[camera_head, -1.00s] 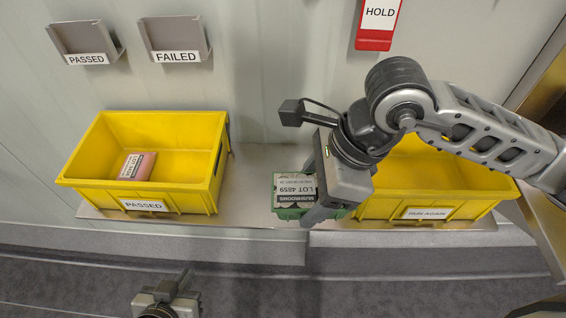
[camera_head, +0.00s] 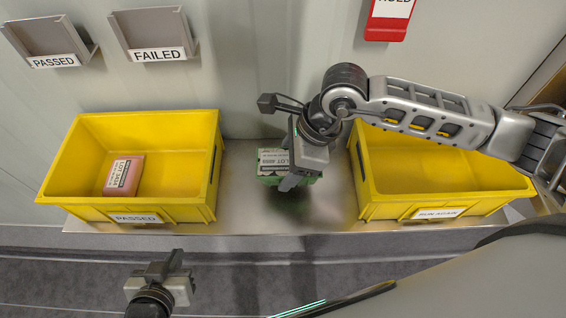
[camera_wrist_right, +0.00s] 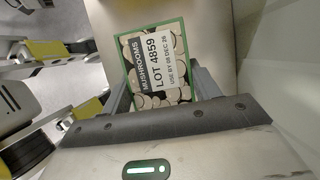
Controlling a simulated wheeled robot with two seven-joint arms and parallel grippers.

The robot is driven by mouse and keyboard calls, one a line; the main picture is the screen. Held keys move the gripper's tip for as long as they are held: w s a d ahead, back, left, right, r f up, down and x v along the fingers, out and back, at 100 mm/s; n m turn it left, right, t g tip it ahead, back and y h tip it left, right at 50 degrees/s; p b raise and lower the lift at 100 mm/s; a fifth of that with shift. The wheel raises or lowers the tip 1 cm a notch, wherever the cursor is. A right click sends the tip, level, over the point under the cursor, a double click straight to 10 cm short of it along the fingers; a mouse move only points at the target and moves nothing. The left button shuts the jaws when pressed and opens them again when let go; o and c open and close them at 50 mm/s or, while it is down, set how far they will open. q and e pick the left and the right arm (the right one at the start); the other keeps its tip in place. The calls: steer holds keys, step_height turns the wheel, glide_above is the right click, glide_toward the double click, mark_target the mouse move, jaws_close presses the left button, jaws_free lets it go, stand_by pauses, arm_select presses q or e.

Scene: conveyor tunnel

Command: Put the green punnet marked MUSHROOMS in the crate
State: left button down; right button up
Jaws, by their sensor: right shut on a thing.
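The green punnet (camera_head: 272,157) has a printed top and stands out between the two yellow crates in the head view. In the right wrist view its label on the punnet (camera_wrist_right: 152,62) reads MUSHROOMS, LOT 4859. My right gripper (camera_head: 288,176) is shut on the punnet, with a finger on each side. I cannot tell whether the punnet touches the shelf. The left crate (camera_head: 138,216) is marked PASSED and holds a pink punnet (camera_head: 124,175). The right crate (camera_head: 440,212) is marked RUN AGAIN; its visible inside is empty, partly hidden by my right arm. My left gripper (camera_head: 163,268) is low in front of the shelf; its jaws are unclear.
Wall holders marked PASSED (camera_head: 50,60) and FAILED (camera_head: 155,52) hang at upper left. A red holder (camera_head: 387,30) hangs at upper right. The grey belt (camera_head: 80,270) runs in front of the shelf.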

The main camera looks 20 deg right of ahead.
mark_target(287, 172)
steer(key=f, duration=0.3)
steer(key=shift+w, duration=0.25)
steer(key=shift+f+b, duration=0.45)
steer(key=shift+b, duration=0.15)
steer(key=o, duration=1.4)
steer(key=shift+r, duration=0.1)
